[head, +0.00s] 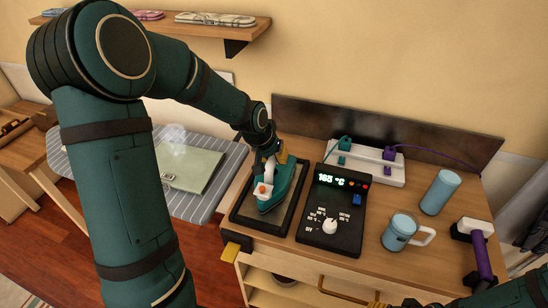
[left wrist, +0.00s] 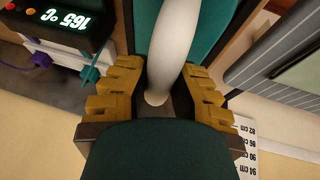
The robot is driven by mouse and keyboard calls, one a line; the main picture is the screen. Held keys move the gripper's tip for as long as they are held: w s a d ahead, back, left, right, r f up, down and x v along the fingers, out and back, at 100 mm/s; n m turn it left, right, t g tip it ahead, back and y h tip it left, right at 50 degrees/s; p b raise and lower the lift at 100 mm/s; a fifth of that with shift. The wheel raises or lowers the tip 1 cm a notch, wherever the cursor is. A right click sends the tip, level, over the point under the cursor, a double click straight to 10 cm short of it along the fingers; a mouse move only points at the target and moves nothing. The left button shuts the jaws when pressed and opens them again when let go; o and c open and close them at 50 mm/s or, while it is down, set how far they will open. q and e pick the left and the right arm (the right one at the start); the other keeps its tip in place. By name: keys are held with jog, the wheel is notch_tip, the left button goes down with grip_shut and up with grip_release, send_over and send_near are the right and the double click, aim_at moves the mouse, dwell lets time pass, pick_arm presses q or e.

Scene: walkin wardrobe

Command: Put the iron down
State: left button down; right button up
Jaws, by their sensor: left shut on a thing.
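The teal iron (head: 284,187) with a white handle is over the dark-framed rest pad (head: 240,214) on the wooden counter. I cannot tell whether its sole touches the pad. My left gripper (head: 271,160) is above the iron, shut on its handle. In the left wrist view, the yellow finger pads of my left gripper (left wrist: 158,100) stand on both sides of the iron's white handle (left wrist: 172,50). Only part of my right gripper (head: 385,304) shows at the bottom edge of the head view, and its jaws are unclear.
Right of the pad stand a black control box (head: 333,237) reading 165 °C, a power strip (head: 365,164), a blue mug (head: 399,232), a blue cylinder (head: 440,192) and a purple-handled tool (head: 482,250). The ironing board (head: 140,160) with folded green cloth (head: 190,167) is left.

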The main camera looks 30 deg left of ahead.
pick_arm(q)
jog(key=shift+f, duration=0.1)
jog(key=c, duration=0.9)
grip_release()
jog(key=shift+f, duration=0.1)
jog(key=shift+c, duration=0.2)
jog(key=shift+r, duration=0.2)
jog(key=p+v, duration=0.1)
jog(key=v, duration=1.1)
jog(key=shift+p, duration=0.35)
jog(key=shift+f, duration=0.1)
